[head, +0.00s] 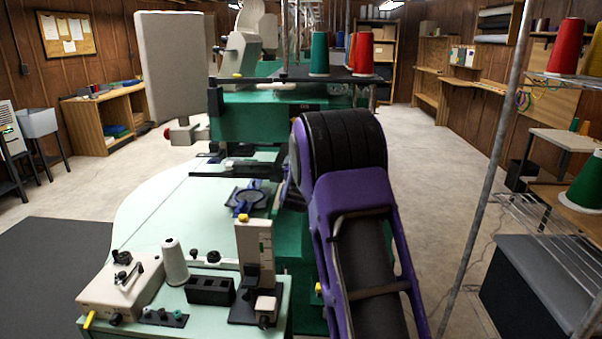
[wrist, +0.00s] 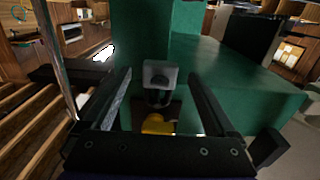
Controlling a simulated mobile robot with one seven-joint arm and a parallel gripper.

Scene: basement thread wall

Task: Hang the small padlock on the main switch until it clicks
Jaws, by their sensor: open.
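In the wrist view my gripper (wrist: 159,77) is open, its two dark fingers apart on either side of a small grey square fitting (wrist: 161,72) on the green machine. A dark rounded part lies just below the grey fitting. A small yellow piece (wrist: 157,124) shows below that, between the finger bases and partly hidden by the gripper's edge. I cannot tell for sure which of these is the padlock or the main switch, or whether the yellow piece touches the dark part. In the head view my arm hides my gripper, and I cannot make out a padlock.
The green machine (head: 262,121) stands left of my arm. A pale green table (head: 180,217) carries a white cone (head: 174,262) and several small devices. A metal pole (head: 490,170) and wire shelf (head: 540,224) stand at right. Floor is clear towards the back right.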

